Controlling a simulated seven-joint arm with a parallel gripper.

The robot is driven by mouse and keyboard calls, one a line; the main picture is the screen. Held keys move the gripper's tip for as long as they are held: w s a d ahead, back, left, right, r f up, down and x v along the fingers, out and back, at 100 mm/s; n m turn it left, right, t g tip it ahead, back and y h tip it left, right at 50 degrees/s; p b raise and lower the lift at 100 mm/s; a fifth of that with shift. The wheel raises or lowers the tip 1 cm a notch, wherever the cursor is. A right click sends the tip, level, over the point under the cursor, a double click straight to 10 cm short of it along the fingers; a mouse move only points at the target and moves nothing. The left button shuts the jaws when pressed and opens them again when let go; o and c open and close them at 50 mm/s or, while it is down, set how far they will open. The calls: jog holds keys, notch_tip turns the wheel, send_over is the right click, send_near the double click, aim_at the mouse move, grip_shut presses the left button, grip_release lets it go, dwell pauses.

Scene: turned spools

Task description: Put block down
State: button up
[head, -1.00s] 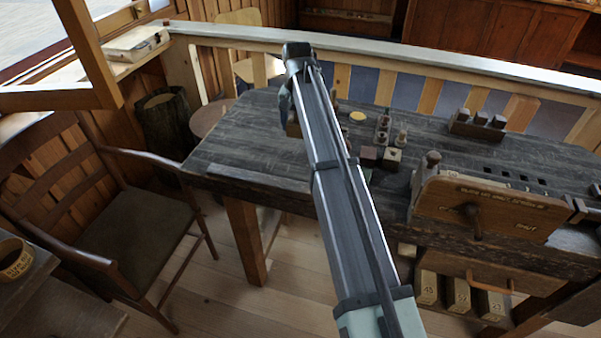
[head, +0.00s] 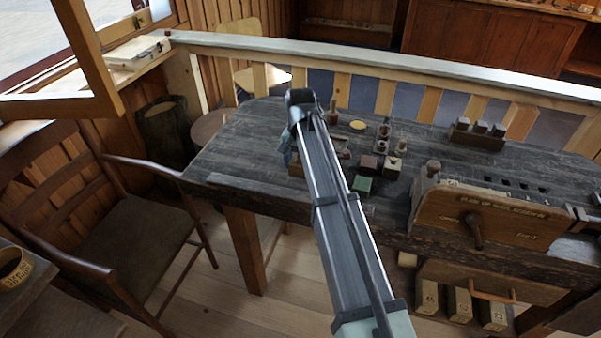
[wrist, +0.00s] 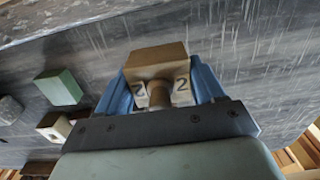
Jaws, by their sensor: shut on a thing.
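My gripper (wrist: 160,82) has its two blue fingers on either side of a tan wooden block (wrist: 156,55) in the wrist view. The block shows pale faces marked "2" and a round knob towards the camera. My gripper also shows in the head view (head: 288,150), over the left part of the dark plank table (head: 245,150). A tan patch just under the fingers there is mostly hidden by my arm. I cannot tell whether the block touches the table.
A green block (head: 362,184) stands right of my arm, near a dark red block (head: 368,162) and a pale block (head: 392,168). A yellow disc (head: 357,125) and several turned pieces lie behind. The table's left part looks clear.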

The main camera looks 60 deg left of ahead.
aim_at(300, 172)
jog(key=shift+f, duration=1.9)
jog(key=shift+f, duration=0.15)
jog(key=o, duration=1)
jog(key=shift+o, duration=0.2)
notch_tip(300, 172, up, 12)
jog(key=shift+r, duration=0.2)
